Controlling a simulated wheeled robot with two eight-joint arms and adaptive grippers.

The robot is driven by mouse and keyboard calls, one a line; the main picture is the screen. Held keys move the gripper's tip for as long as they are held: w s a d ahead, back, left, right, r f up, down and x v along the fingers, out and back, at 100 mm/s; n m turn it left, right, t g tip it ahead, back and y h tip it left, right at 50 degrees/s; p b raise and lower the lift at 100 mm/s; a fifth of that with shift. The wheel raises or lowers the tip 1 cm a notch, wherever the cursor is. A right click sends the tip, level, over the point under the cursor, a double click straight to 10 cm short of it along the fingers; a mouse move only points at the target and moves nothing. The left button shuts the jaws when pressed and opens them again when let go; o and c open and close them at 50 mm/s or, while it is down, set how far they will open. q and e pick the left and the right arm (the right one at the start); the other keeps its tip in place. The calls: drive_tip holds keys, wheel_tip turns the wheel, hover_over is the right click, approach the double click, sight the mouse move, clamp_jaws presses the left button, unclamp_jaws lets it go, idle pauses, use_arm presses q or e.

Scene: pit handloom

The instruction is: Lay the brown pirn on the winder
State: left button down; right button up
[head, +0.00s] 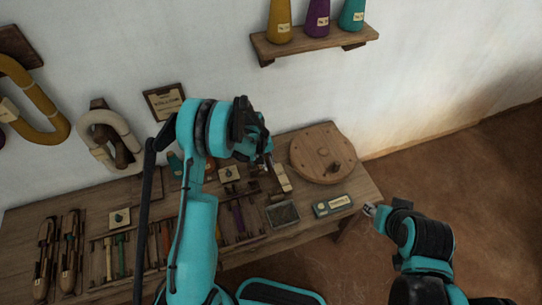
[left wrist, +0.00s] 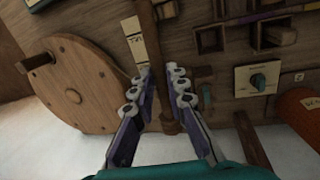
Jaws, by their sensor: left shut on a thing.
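My left gripper (head: 268,163) is over the back right of the bench, just left of the winder's round wooden wheel (head: 312,150). In the left wrist view its fingers (left wrist: 162,78) are closed on a slim brown piece, which looks like the brown pirn (left wrist: 164,110). The pirn's ends are hard to make out against the brown wood. The winder's wheel, with its peg handle, also shows at the left of the left wrist view (left wrist: 72,105). My right gripper (head: 371,210) is off the bench's right end, apart from the pirn; its jaws are too small to read.
The wooden bench (head: 150,205) carries slotted racks with coloured pirns, shuttles (head: 70,255) at the left, a dark tray (head: 283,214) and a teal box (head: 332,205). A shelf with cones (head: 315,42) hangs above. The floor at right is clear.

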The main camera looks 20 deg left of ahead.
sight(267, 163)
use_arm(q)
drive_tip(key=shift+w+a+f+n, duration=0.1)
drive_tip(key=shift+w+f+n, duration=0.3)
drive_tip(key=shift+w+f, duration=0.05)
drive_tip(key=shift+f, duration=0.2)
drive_tip(key=shift+f+b, duration=0.5)
drive_tip(key=shift+f, duration=0.75)
wheel_tip(267, 163, down, 4)
drive_tip(key=b, duration=0.3)
drive_tip(key=shift+f, duration=0.25)
drive_tip(key=shift+f+b, duration=0.7)
drive_tip(key=shift+b, duration=0.1)
drive_tip(key=c, duration=1.1)
unclamp_jaws()
